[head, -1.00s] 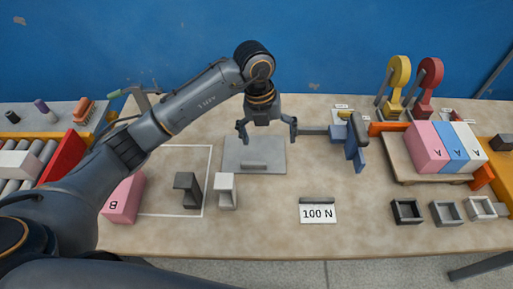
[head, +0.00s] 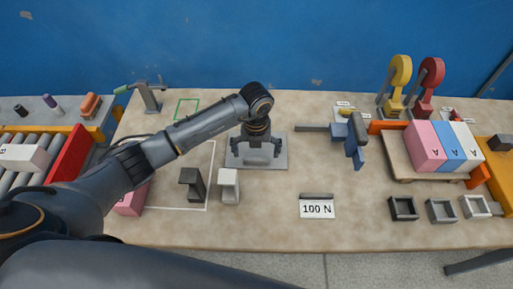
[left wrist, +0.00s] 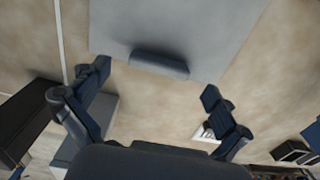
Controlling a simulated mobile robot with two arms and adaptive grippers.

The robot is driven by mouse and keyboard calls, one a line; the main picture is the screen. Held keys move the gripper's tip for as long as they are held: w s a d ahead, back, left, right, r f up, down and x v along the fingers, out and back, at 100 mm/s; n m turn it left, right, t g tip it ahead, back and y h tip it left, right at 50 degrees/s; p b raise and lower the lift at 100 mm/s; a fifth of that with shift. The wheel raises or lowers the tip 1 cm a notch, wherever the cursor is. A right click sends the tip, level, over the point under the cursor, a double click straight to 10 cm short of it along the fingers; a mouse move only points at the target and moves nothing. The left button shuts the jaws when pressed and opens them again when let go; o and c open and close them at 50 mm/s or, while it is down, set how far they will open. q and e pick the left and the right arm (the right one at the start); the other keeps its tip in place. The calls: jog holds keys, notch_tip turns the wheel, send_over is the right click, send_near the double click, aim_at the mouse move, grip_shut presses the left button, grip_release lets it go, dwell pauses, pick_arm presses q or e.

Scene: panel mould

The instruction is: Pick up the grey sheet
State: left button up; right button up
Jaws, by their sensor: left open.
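The grey sheet (head: 282,153) lies flat on the table, left of the middle in the head view. A raised grey bar (left wrist: 158,65) stands near its front edge. In the left wrist view the sheet (left wrist: 200,28) fills the top middle. My left gripper (head: 259,150) is over the sheet, pointing down and hiding much of it. Its two fingers are spread wide and empty, one to each side of the bar; in the left wrist view the gripper (left wrist: 156,83) is still apart from the bar. My right gripper is not in view.
A black bracket (head: 192,184) and a light grey bracket (head: 229,186) stand front left of the sheet. A blue clamp (head: 355,142) with a grey bar is to the right. A "100 N" sign (head: 317,208) stands in front right. The table between is clear.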

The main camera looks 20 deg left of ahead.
pick_arm(q)
jog(key=shift+f, duration=1.1)
jog(key=c, duration=1.4)
jog(key=shift+o, duration=0.2)
jog(key=shift+r, duration=0.15)
